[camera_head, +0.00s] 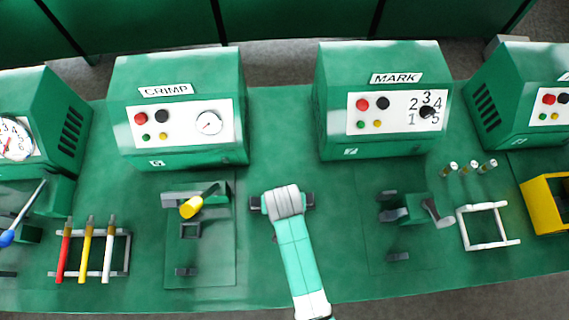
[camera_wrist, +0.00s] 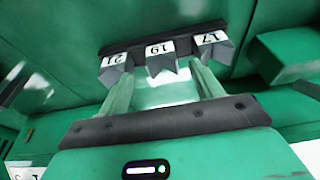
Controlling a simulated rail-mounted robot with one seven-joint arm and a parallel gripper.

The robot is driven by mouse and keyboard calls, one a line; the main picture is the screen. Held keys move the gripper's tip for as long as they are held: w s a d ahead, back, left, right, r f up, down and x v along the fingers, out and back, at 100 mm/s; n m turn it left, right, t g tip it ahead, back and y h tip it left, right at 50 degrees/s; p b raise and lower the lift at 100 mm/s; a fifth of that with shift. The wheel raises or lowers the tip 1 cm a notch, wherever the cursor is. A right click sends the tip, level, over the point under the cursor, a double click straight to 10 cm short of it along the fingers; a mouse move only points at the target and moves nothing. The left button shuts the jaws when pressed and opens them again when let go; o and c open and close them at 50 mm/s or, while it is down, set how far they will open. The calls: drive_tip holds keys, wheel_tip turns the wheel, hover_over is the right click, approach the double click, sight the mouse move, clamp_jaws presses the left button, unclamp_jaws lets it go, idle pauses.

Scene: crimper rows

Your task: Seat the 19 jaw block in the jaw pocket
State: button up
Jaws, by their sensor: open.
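The 19 jaw block (camera_wrist: 160,62) is a grey notched block with a white label, in the middle of a dark rack (camera_wrist: 225,26) in the wrist view. The 21 block (camera_wrist: 114,70) and the 17 block (camera_wrist: 212,48) sit on either side of it. My gripper (camera_wrist: 163,80) is open and empty, its two green fingers pointing at the rack, one toward each side of the 19 block. I cannot tell how close they are. In the head view my arm hides the blocks. A small square frame (camera_head: 190,230), which looks like the jaw pocket, stands before the CRIMP machine.
The CRIMP machine (camera_head: 178,110) and MARK machine (camera_head: 368,100) stand behind. A yellow-handled lever (camera_head: 192,207) is beside the square frame. A rack of coloured tools (camera_head: 88,250) is at left; a crank fixture (camera_head: 410,210) and white stand (camera_head: 487,226) are at right.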

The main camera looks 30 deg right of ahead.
drive_tip(key=b+x, duration=0.1)
drive_tip(key=x, duration=0.4)
drive_tip(key=shift+w+f, duration=0.1)
drive_tip(key=shift+w, duration=0.15)
drive_tip(key=shift+c, duration=0.4)
drive_tip(key=c, duration=1.3)
drive_tip(key=shift+r, duration=0.55)
drive_tip(key=p+v, duration=0.1)
drive_tip(key=v, duration=0.1)
drive_tip(key=shift+s+r, duration=0.15)
drive_tip(key=shift+r, duration=0.25)
drive_tip(key=s+a, duration=0.1)
drive_tip(key=s, duration=0.4)
drive_tip(key=s+a+r, duration=0.1)
drive_tip(key=s, duration=0.3)
drive_tip(key=s+a, duration=0.2)
drive_tip(key=s, duration=0.3)
drive_tip(key=shift+s+a+r+p, duration=0.15)
drive_tip(key=shift+s+p, duration=0.15)
drive_tip(key=shift+p, duration=0.05)
